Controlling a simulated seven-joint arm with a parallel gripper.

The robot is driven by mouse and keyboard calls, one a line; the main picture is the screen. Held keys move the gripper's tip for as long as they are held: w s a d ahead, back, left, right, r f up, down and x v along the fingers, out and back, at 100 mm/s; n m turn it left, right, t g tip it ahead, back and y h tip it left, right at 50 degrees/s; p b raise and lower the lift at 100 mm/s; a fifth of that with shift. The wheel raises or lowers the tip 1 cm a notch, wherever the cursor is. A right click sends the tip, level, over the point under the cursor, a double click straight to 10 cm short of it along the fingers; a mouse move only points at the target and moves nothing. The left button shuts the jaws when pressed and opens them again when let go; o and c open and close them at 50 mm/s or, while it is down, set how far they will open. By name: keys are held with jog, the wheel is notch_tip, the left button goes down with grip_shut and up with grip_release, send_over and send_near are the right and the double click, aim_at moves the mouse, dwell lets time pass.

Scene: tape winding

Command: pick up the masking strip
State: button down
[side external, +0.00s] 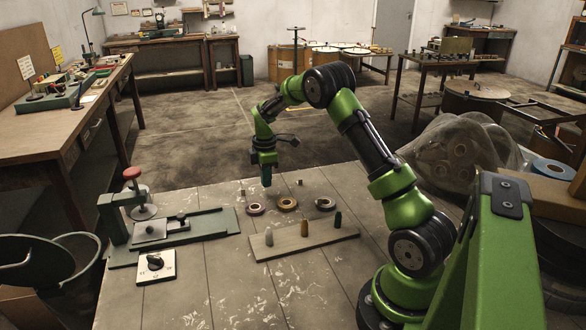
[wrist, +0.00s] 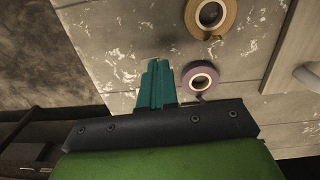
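Three tape rolls lie flat on the bench in the side view: a purple one (side external: 256,213), a tan one (side external: 287,208) and a dark green-grey one (side external: 325,208). Which is the masking strip is not marked; the tan roll looks most like masking tape. The wrist view shows the tan roll (wrist: 230,27) at top and the purple roll (wrist: 201,67) below it, with a short loose tail. My gripper (side external: 266,181) points down above the bench, behind the purple roll and apart from it. Its teal fingers (wrist: 157,85) appear together with nothing between them.
A board (side external: 285,243) with grey, orange and green pegs lies in front of the rolls. A small pale cube (side external: 299,183) sits behind the rolls.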

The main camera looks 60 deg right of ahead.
jog(key=s+a, duration=0.2)
jog(key=s, duration=0.1)
jog(key=s+a, duration=0.2)
jog(key=s, duration=0.2)
jog(key=s+a+r, duration=0.1)
jog(key=s+a, duration=0.1)
jog(key=s, duration=0.2)
jog(key=shift+s, duration=0.1)
jog(key=shift+r, duration=0.1)
jog(key=shift+r, duration=1.5)
jog(key=shift+r, duration=0.2)
